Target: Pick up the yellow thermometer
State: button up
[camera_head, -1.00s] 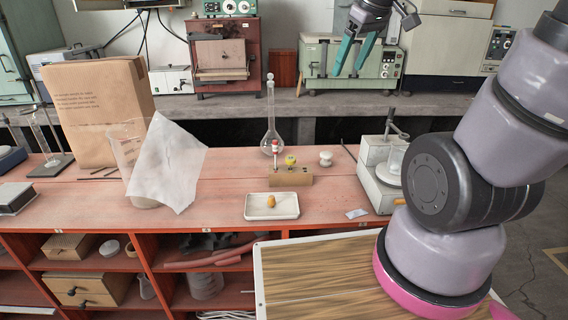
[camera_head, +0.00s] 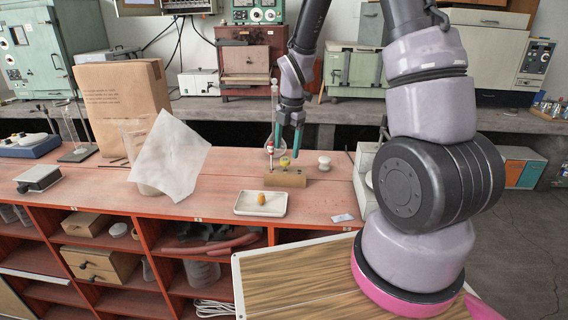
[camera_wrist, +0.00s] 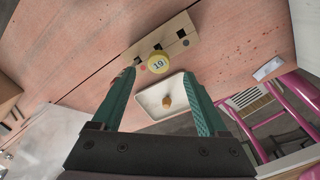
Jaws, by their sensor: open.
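A round yellow cap marked 19 (camera_wrist: 158,63), which looks like the yellow thermometer's top, sits at a wooden block (camera_wrist: 172,32) in the wrist view. In the head view the yellow top (camera_head: 284,161) shows at the wooden block (camera_head: 289,181) on the red bench; any stem is hidden. My gripper (camera_head: 289,147) is open and points down above the block. In the wrist view the yellow cap lies between the green fingertips of my gripper (camera_wrist: 159,74), seen from above. I cannot tell the remaining height. Nothing is held.
A white tray (camera_head: 243,210) with a small orange-brown object (camera_head: 261,199) is in front of the block. A tall glass flask (camera_head: 274,112) stands close behind it. A white knobbed piece (camera_head: 324,163) is to the right. A paper bag (camera_head: 125,105) and draped white sheet (camera_head: 172,160) are left.

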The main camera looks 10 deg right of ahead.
aim_at(285, 159)
jog(key=f, duration=0.4)
jog(key=w+f, duration=0.1)
jog(key=f, duration=0.1)
jog(key=shift+a+f, duration=0.2)
jog(key=shift+f, duration=0.15)
grip_shut()
